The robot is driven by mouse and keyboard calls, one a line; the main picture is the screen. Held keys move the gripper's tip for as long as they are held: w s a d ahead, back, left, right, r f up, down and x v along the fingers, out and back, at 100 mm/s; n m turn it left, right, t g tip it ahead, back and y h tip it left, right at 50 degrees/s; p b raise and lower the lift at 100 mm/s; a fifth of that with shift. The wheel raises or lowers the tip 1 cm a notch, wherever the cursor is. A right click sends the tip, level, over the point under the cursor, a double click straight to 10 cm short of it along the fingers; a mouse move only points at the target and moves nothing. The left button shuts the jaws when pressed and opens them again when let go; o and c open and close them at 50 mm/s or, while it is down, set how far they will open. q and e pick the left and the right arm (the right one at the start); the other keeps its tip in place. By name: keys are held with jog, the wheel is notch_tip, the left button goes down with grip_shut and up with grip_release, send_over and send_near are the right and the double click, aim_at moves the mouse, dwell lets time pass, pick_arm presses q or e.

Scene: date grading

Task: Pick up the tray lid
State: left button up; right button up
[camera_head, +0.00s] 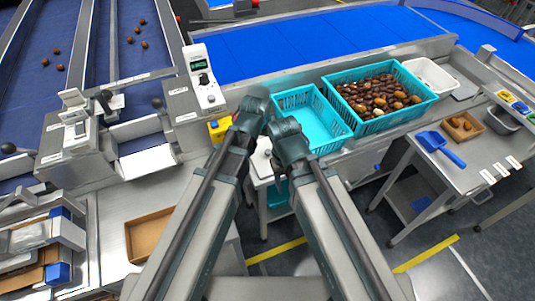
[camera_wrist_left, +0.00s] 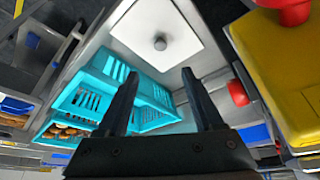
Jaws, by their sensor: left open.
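The tray lid (camera_wrist_left: 150,22) is a flat white square plate with a round grey knob (camera_wrist_left: 160,42) in the left wrist view. In the head view part of it (camera_head: 263,170) shows between my two arms, mostly hidden by them. My left gripper (camera_wrist_left: 158,76) is open and empty, its two fingers apart, with the knob beyond the gap between the fingertips. In the head view my left gripper (camera_head: 256,105) is partly hidden at the end of its arm. My right gripper (camera_head: 284,130) is beside it on the right, its fingers not clear.
An empty turquoise crate (camera_head: 318,128) stands close to my right gripper. A second turquoise crate (camera_head: 372,125) holds many dates. A yellow device (camera_wrist_left: 290,65) with a red part stands right of the lid in the wrist view. A blue scoop (camera_head: 438,147) lies on the right table.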

pick_arm(q)
jog(key=b, duration=0.8)
send_over(268, 152)
jog(key=s, duration=0.2)
jog(key=f, duration=0.8)
jog(key=shift+w+a, duration=0.15)
jog(key=shift+a, duration=0.1)
jog(key=b+x, duration=0.5)
jog(key=shift+f, duration=0.3)
jog(key=shift+r, duration=0.1)
grip_shut()
